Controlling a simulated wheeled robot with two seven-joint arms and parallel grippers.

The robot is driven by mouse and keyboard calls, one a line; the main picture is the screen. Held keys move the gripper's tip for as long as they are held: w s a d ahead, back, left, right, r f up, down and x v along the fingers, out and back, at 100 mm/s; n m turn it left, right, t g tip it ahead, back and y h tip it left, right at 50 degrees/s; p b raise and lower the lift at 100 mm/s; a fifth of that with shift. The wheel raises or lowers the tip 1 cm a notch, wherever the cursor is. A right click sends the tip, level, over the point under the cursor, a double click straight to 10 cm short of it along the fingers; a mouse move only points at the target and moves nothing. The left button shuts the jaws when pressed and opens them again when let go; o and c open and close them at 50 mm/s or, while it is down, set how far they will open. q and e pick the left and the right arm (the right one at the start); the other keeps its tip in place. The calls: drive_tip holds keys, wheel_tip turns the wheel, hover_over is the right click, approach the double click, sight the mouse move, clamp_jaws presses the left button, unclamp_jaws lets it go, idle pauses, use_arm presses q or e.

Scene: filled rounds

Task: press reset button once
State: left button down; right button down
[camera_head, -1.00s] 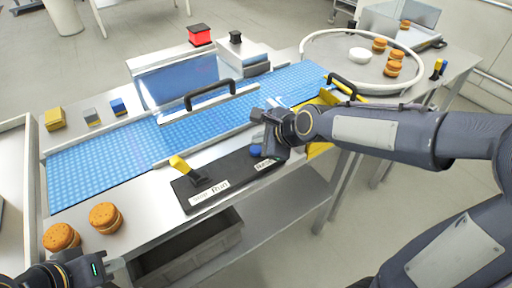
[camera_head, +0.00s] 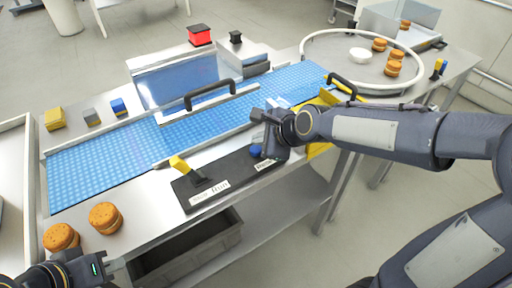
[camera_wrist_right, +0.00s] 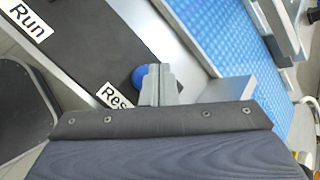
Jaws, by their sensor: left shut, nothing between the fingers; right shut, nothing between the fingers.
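The blue reset button (camera_head: 256,151) sits at the right end of a black control panel (camera_head: 226,180), by a white label partly hidden by my gripper. In the right wrist view the blue button (camera_wrist_right: 138,76) shows just beside the shut fingertips of my right gripper (camera_wrist_right: 158,76), above a label reading "Res". I cannot tell whether they touch. My right gripper (camera_head: 268,130) is over the panel's right end, shut and empty. My left gripper (camera_head: 112,265) is at the bottom left, near the table's front edge, shut and empty.
A yellow-handled lever (camera_head: 180,164) stands on the panel's left part, by a "Run" label (camera_head: 219,188). A blue conveyor belt (camera_head: 100,168) runs behind the panel, with a black handle (camera_head: 210,92) above it. Two round filled biscuits (camera_head: 105,217) lie at the front left.

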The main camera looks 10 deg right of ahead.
sight(259, 151)
drive_tip(key=shift+f, duration=0.1)
drive_tip(key=shift+f, duration=0.35)
drive_tip(key=shift+f+b, duration=0.55)
idle(0.8)
drive_tip(key=shift+r+p, duration=0.95)
drive_tip(key=shift+p, duration=0.15)
wheel_tip(259, 151, up, 5)
drive_tip(key=p, duration=0.5)
drive_tip(key=shift+r+p, duration=0.1)
drive_tip(key=shift+p, duration=0.2)
